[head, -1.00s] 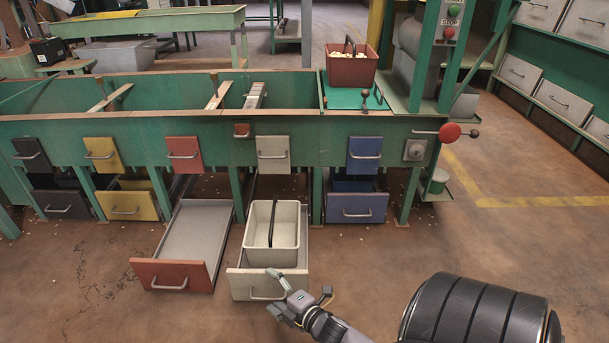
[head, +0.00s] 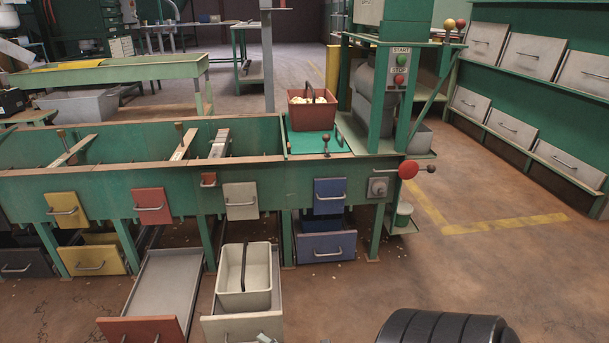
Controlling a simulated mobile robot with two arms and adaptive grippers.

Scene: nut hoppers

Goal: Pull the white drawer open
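The lower white drawer (head: 213,329) stands pulled out from under the green hopper bench, its front cut by the bottom edge of the head view. A cream bin (head: 245,299) with a dark upright handle sits in it. Part of the drawer's pull handle shows at the bottom edge. A small grey tip beside it may be part of my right gripper; the rest is below the picture, so its state is hidden. My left gripper is not in view. Above, a white hopper flap (head: 240,193) hangs on the bench front.
A red drawer (head: 120,328) stands pulled out just left of the white one. The yellow drawer (head: 90,262) and blue drawer (head: 340,247) are pushed in. A red bin (head: 302,116) stands on the green bench (head: 265,188).

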